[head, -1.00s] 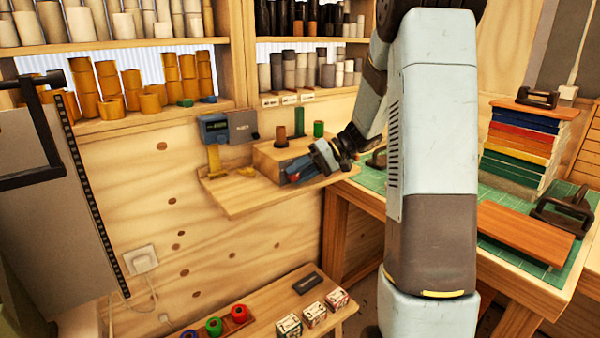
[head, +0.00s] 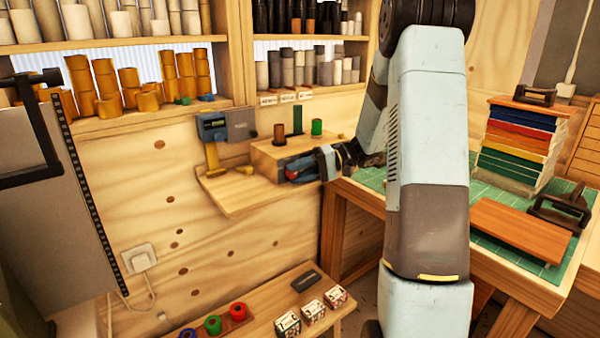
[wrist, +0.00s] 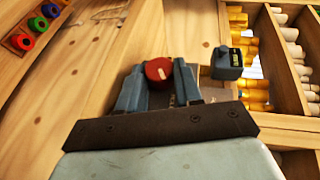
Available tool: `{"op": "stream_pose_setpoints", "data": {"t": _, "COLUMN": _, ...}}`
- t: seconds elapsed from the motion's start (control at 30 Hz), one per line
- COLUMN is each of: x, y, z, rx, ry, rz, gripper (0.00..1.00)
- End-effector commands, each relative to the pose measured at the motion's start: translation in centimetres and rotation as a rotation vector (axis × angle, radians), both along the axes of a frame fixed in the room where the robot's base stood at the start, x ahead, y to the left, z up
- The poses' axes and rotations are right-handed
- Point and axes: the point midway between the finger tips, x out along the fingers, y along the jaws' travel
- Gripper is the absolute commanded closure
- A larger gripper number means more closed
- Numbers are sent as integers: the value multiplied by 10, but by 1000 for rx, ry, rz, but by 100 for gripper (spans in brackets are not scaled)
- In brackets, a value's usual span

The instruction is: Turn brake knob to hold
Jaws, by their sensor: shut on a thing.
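The red brake knob (head: 292,174) is on the front of a wooden block (head: 264,160) on the small wall shelf. In the wrist view the knob (wrist: 158,68) is a round red disc with a short pale mark on its face. My gripper (head: 301,172) reaches it from the right in the head view. In the wrist view its two blue-grey fingers (wrist: 157,78) are closed on either side of the knob. Some pale lettering shows beside the right finger, too small to read. The fingers hide part of the knob's sides.
The green-matted workbench (head: 375,180) is close on the right.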

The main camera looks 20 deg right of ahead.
Motion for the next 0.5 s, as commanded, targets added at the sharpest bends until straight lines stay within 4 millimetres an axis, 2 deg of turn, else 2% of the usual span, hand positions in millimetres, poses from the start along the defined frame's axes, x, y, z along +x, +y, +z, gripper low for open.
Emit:
{"op": "stream_pose_setpoints", "data": {"t": 0.1, "x": 0, "y": -3, "z": -2, "rx": -5, "ry": 3, "rz": -6, "gripper": 96}}
{"op": "stream_pose_setpoints", "data": {"t": 0.13, "x": 0, "y": -3, "z": -2, "rx": -5, "ry": 3, "rz": -6, "gripper": 63}}
{"op": "stream_pose_setpoints", "data": {"t": 0.37, "x": 0, "y": -1, "z": -2, "rx": -4, "ry": 3, "rz": -3, "gripper": 41}}
{"op": "stream_pose_setpoints", "data": {"t": 0.5, "x": 0, "y": 0, "z": -2, "rx": -4, "ry": 3, "rz": -1, "gripper": 40}}
